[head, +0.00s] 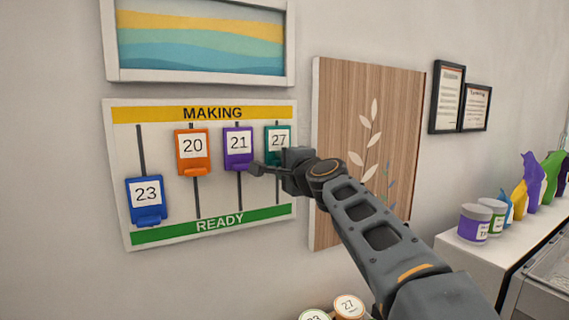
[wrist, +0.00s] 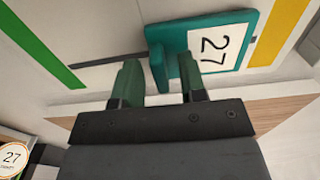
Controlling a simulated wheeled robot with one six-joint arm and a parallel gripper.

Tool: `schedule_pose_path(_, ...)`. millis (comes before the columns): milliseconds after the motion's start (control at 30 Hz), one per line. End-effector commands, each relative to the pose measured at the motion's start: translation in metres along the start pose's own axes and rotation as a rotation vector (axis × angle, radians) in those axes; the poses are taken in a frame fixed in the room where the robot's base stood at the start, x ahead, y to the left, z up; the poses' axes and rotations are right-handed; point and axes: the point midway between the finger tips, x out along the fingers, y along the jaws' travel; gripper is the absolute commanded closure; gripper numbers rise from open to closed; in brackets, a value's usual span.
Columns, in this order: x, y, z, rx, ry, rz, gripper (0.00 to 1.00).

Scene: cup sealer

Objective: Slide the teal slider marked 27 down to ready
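The teal slider marked 27 (head: 279,136) is at the upper end of the rightmost slot, just below the yellow MAKING band (head: 212,113). Its number plate also shows in the wrist view (wrist: 214,48). My gripper (head: 258,168) is at the slider's lower end and hides part of it in the head view. In the wrist view my gripper (wrist: 160,82) has two green-tinted fingers spread apart, with the slider's protruding lower lip (wrist: 158,66) between or just beyond them. I cannot tell whether a finger touches it. The green READY band (head: 218,224) runs along the board's bottom.
The orange slider 20 (head: 192,150) and purple slider 21 (head: 238,148) are high in their slots; the blue slider 23 (head: 146,201) is low. A wooden panel (head: 350,130) stands close on the right. Labelled cups (head: 348,305) stand below.

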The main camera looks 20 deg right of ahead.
Motion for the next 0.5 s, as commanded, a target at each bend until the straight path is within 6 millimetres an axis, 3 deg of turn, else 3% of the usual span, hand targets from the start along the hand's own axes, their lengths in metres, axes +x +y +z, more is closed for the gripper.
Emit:
schedule_pose_path(200,0.0,0.0001,0.0,0.0,0.0,0.0,0.63)
schedule_pose_path(500,-0.0002,0.0,0.0,0.0,0.0,0.0,0.91)
